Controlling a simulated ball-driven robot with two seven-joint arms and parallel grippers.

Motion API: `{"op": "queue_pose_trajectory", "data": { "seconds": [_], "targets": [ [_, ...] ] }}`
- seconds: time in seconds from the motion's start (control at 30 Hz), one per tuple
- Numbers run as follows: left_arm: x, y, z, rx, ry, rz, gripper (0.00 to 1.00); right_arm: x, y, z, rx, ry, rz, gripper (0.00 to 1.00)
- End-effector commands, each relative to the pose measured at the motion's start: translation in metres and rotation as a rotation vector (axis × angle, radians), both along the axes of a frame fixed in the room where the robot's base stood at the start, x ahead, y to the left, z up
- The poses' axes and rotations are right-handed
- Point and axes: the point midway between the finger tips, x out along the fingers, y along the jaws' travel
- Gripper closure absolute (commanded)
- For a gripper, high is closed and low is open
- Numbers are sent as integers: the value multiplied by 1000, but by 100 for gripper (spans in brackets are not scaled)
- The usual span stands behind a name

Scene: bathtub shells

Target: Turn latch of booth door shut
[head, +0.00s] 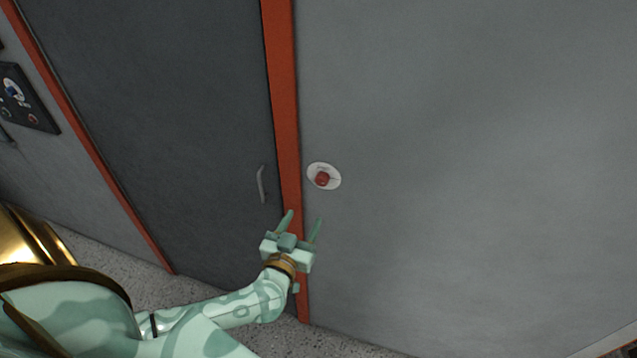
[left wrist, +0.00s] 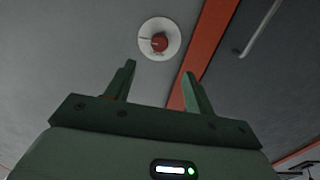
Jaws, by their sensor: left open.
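The latch (head: 322,179) is a red knob on a round white plate, set in the grey wall panel just right of the orange frame post. It also shows in the left wrist view (left wrist: 159,42), above and between the fingertips. The dark grey booth door (head: 165,110) stands left of the post and looks closed, with a thin grey handle (head: 261,184) near its right edge. My left gripper (head: 303,222) is open and empty, below and slightly left of the knob, apart from it. In the left wrist view its two fingers (left wrist: 160,75) point up toward the plate. My right gripper is not seen.
The orange post (head: 284,100) runs beside the knob. A dark control panel (head: 25,97) with knobs is on the wall at the far left. A gold rounded object (head: 30,240) is at the lower left. The wall right of the knob is bare; speckled floor (head: 130,275) lies below.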

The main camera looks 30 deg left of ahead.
Motion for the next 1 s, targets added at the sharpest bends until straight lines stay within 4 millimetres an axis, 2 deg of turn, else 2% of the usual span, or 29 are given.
{"op": "queue_pose_trajectory", "data": {
  "seconds": [0.1, 0.3, 0.5, 0.67, 0.93, 1.0],
  "targets": [
    [32, 7, 0, 3, -3, 0, 46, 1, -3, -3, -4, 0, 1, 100],
    [80, 19, -1, 3, -2, -1, 46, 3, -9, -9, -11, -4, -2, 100],
    [111, 26, -1, 1, -2, -1, 46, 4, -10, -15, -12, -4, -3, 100],
    [121, 29, -1, 0, 0, -1, 46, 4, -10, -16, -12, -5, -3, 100],
    [122, 29, 0, 0, 1, -1, 46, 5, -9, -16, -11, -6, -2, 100],
    [122, 29, 0, 0, 0, -1, 66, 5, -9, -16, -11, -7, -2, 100]
  ]
}}
